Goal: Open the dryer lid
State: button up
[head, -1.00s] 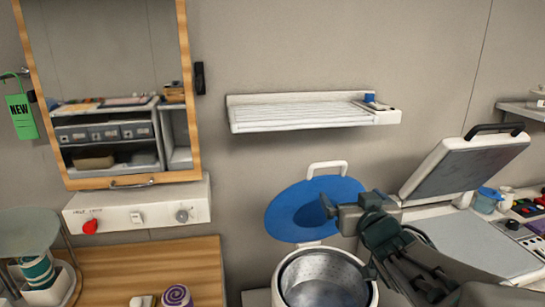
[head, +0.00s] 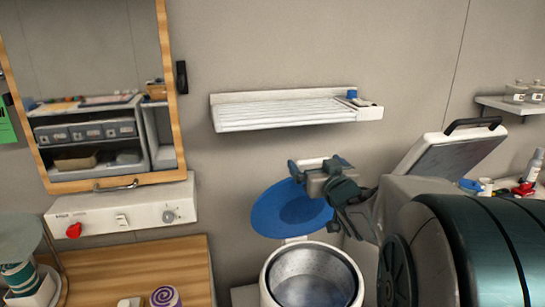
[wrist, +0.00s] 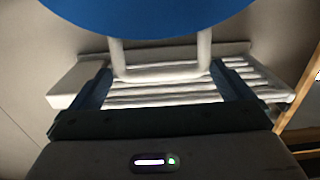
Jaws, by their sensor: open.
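The dryer (head: 268,285) is a white round tub with a bare metal drum (head: 315,280). Its blue round lid (head: 280,212) stands raised and tilted back behind the opening. The lid's white handle (head: 308,163) is at the lid's upper edge, partly hidden by my gripper. My gripper (head: 308,172) is in front of the lid's upper part. In the wrist view, the lid (wrist: 150,12) fills the top and the handle (wrist: 160,73) shows between the two spread fingers of my gripper (wrist: 160,88). I cannot tell whether a finger touches the handle.
A white slatted shelf (head: 285,112) is on the wall above the dryer. An open-lidded machine (head: 435,165) stands to the right, partly behind my arm. A wooden counter (head: 180,265), a control panel (head: 130,218) and a wood-framed mirror (head: 165,80) are to the left.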

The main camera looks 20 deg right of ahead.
jog(key=shift+w, duration=1.9)
